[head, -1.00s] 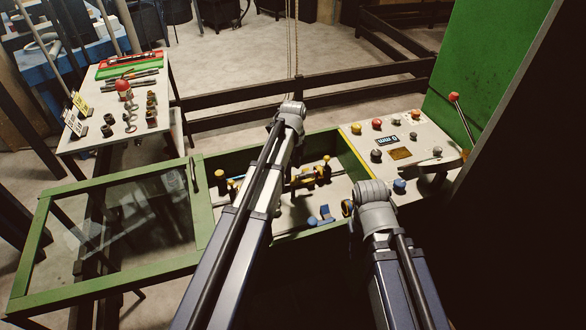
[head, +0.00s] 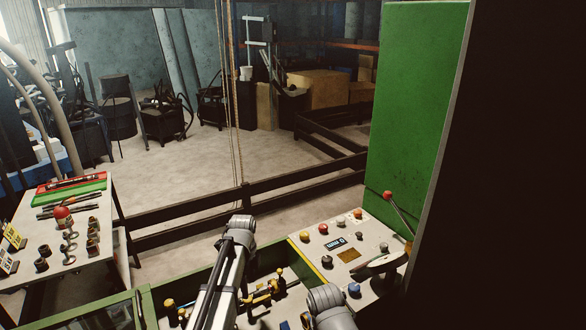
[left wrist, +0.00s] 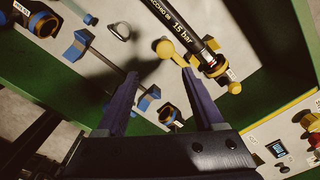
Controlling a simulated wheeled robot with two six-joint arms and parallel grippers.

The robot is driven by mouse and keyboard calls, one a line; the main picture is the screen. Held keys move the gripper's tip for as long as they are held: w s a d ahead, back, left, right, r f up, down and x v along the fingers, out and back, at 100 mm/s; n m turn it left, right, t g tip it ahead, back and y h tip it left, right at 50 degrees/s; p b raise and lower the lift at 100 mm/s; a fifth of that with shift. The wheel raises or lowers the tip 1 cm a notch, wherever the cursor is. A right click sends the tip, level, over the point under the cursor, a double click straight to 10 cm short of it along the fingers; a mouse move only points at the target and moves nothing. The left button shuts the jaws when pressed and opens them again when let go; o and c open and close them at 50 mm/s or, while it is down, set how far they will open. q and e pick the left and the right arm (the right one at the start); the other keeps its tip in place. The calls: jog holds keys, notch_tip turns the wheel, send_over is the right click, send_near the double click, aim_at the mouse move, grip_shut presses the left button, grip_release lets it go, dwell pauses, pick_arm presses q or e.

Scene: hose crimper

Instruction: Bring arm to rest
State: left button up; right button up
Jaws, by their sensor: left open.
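My left gripper (left wrist: 160,74) is open in the left wrist view, its two dark fingers apart with nothing held between them. It is over the green-framed machine bay (left wrist: 90,122). A black hose (left wrist: 187,32) marked "15 bar" lies beyond the right finger, next to a yellow-knobbed part (left wrist: 180,53). In the head view my left arm (head: 225,270) reaches over the bay, and its gripper is hard to make out there. The upper part of my right arm (head: 326,300) shows at the bottom; its gripper is out of sight.
A control panel (head: 320,262) with several coloured knobs is right of the bay. A tall green cabinet wall (head: 415,120) and a red-knobbed lever (head: 398,210) stand behind it. A parts table (head: 100,238) is at left. A dark rail (head: 300,188) crosses behind; open floor lies beyond.

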pick_arm(q)
jog(key=s+d+n, duration=0.4)
jog(key=s+n, duration=0.1)
jog(key=s, duration=0.2)
jog(key=s+d+n, duration=0.4)
jog(key=s+n, duration=0.1)
jog(key=s, duration=0.3)
jog(key=s+d+n+y, duration=0.1)
jog(key=s+d+n, duration=0.3)
jog(key=s, duration=0.4)
jog(key=shift+n, duration=0.8)
